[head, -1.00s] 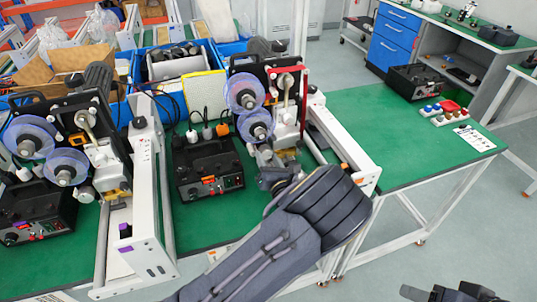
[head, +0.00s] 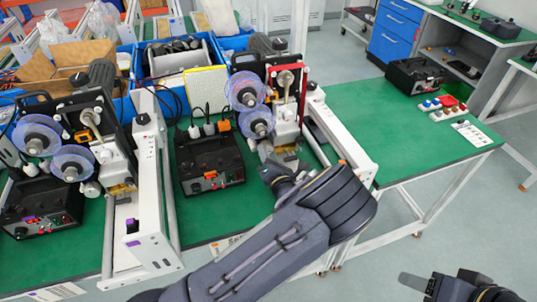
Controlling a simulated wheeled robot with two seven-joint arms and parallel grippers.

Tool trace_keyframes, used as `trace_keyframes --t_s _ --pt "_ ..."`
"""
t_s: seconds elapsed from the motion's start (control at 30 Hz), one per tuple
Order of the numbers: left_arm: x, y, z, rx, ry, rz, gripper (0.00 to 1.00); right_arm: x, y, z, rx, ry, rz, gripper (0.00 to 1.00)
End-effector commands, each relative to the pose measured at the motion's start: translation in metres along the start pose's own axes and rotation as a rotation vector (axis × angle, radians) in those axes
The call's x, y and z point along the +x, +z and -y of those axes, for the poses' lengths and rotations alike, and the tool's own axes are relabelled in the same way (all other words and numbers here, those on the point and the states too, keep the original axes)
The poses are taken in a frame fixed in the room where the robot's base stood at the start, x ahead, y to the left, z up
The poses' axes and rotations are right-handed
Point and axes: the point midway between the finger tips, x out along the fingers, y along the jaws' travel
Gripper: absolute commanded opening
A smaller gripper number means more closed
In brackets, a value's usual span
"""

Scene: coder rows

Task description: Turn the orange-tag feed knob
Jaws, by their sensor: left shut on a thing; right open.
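The orange-tag machine (head: 287,125) is the right one of two similar coders; an orange tag (head: 344,162) sits on its white rail. My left gripper (head: 273,168) reaches up from below and is shut at this knob; the fingertips are small and partly hidden by my own wrist. My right gripper (head: 432,284) is open and empty at the bottom right, over the floor, away from the table.
A black control box (head: 210,165) with an orange tag stands left of my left gripper. The purple-tag coder (head: 115,165) is further left. Blue bins (head: 180,62) stand behind.

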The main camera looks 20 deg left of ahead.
Motion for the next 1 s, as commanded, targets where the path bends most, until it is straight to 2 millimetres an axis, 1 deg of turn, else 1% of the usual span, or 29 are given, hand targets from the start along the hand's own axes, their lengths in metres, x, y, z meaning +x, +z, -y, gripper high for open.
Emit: trace_keyframes --t_s 0.17,0.2,0.33,0.37,0.57,0.67,0.77,1.0 --pt "-0.001 -0.001 0.001 0.0 -0.002 -0.001 0.16 0.0 0.0 0.0 0.0 0.0 0.0 0.55" --pt "-0.001 -0.001 0.001 0.0 -0.002 -0.001 0.42 0.0 0.0 0.0 0.0 0.0 0.0 0.55" --pt "0.0 -0.001 0.001 -0.001 -0.002 -0.001 0.59 0.0 0.0 0.0 0.0 0.0 0.0 0.55" --pt "0.0 -0.001 0.001 -0.001 -0.002 -0.001 0.6 0.0 0.0 0.0 0.0 0.0 0.0 0.55" --pt "0.0 0.0 0.0 -0.001 -0.001 0.0 0.6 0.0 0.0 0.0 0.0 0.0 0.0 0.55" --pt "-0.003 0.0 0.001 -0.001 -0.001 0.0 0.6 0.001 0.001 -0.001 0.0 0.0 0.0 0.55" --pt "-0.014 0.0 0.002 -0.001 -0.003 0.001 0.6 0.004 0.002 -0.002 0.0 0.0 0.0 0.55" --pt "-0.055 -0.001 0.002 -0.001 -0.004 0.002 0.6 0.011 0.006 -0.005 0.0 0.0 0.0 0.55"
